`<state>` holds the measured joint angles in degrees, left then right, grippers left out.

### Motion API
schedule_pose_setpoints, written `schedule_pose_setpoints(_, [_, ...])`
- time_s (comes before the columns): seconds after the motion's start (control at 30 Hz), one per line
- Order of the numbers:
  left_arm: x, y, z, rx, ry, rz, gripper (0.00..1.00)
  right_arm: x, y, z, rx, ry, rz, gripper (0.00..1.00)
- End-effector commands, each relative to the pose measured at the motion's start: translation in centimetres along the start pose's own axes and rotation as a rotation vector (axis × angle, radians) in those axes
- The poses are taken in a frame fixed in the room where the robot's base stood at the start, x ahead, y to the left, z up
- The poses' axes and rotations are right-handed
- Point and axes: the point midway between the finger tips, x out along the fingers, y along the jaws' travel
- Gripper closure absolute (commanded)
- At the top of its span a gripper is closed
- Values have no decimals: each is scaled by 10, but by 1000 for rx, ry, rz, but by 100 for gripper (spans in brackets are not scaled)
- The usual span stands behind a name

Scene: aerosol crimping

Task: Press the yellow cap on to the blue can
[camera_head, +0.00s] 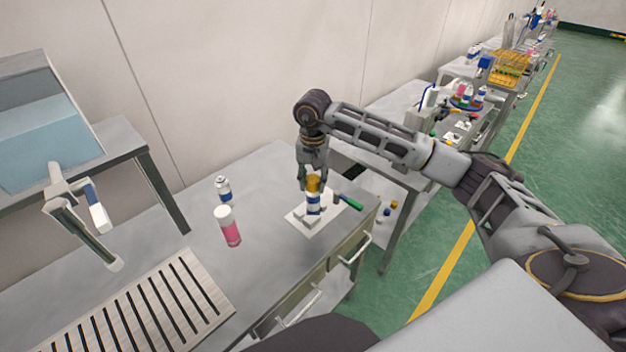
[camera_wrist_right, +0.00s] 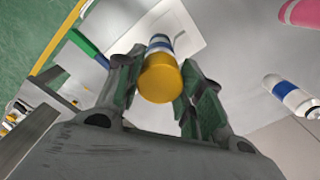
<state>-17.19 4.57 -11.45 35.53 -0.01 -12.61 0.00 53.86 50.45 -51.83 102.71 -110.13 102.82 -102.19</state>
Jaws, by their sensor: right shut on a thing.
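The yellow cap (camera_head: 313,183) is between the fingers of my right gripper (camera_head: 313,184), right above the blue can (camera_head: 313,204). In the right wrist view the cap (camera_wrist_right: 161,79) lies between the fingertips of the gripper (camera_wrist_right: 158,88), with the blue and white can (camera_wrist_right: 159,44) in line behind it. The gripper is shut on the cap. The can stands upright in a holder on a white plate (camera_head: 328,222). The cap looks in touch with the can's top, but I cannot tell how firmly it sits. My left gripper is not in view.
A pink can with a white top (camera_head: 229,228) and a white-and-blue can (camera_head: 223,188) stand on the table to the left. A green-handled tool (camera_head: 348,202) lies right of the plate. A slatted rack (camera_head: 190,262) is at the front left. Bare table lies between.

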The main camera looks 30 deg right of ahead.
Motion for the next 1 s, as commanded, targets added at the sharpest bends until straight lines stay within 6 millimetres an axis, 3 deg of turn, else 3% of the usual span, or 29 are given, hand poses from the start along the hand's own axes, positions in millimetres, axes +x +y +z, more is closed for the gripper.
schedule_pose_setpoints(0.97, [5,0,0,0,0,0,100,0,0,0,0,0,0,70])
schedule_pose_setpoints(1.0, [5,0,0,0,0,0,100,0,0,0,0,0,0,59])
